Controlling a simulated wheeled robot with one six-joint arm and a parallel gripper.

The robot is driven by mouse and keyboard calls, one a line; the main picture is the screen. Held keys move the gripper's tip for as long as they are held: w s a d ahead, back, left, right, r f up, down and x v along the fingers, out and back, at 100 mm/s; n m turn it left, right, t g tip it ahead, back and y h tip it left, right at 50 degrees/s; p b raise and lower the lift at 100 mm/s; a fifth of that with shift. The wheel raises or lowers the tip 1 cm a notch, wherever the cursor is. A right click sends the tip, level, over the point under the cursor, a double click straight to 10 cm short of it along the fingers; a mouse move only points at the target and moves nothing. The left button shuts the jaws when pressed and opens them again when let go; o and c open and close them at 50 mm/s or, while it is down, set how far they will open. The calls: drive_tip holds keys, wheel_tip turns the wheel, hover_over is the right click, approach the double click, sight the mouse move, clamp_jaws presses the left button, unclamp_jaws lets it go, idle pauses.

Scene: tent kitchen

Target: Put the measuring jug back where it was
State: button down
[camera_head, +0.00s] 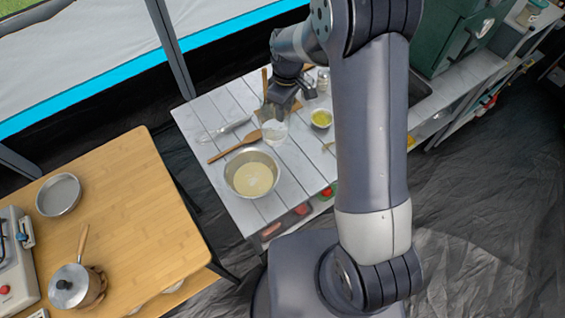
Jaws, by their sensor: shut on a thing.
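The clear measuring jug (274,133) is at the white slatted table, just behind the steel bowl. My gripper (279,106) is over the jug's far side and shut on it. The fingertips are small and partly hidden. I cannot tell whether the jug's base touches the table or hangs just above it.
A steel bowl (251,174) of pale batter stands in front of the jug. A wooden spoon (236,145) and a whisk (222,130) lie to the left. A small bowl of yellow contents (321,119) and a jar (323,78) stand to the right. Bare slats (207,112) show at the far left.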

drive_tip(key=s+d+f+m+b, duration=0.1)
drive_tip(key=s+d+m+b, duration=0.3)
drive_tip(key=d+b, duration=0.45)
drive_tip(key=shift+m, duration=0.4)
drive_tip(key=f, duration=0.6)
drive_tip(key=w+f, duration=0.1)
drive_tip(key=f, duration=0.2)
drive_tip(key=shift+w+a+f, duration=0.1)
drive_tip(key=shift+a+f, duration=0.05)
drive_tip(key=shift+a, duration=0.1)
drive_tip(key=shift+f, duration=0.15)
drive_tip(key=c, duration=1.1)
unclamp_jaws()
drive_tip(key=shift+o, duration=0.2)
wheel_tip(320, 180, up, 12)
drive_tip(key=shift+w+d, duration=0.15)
drive_tip(key=shift+d, duration=0.25)
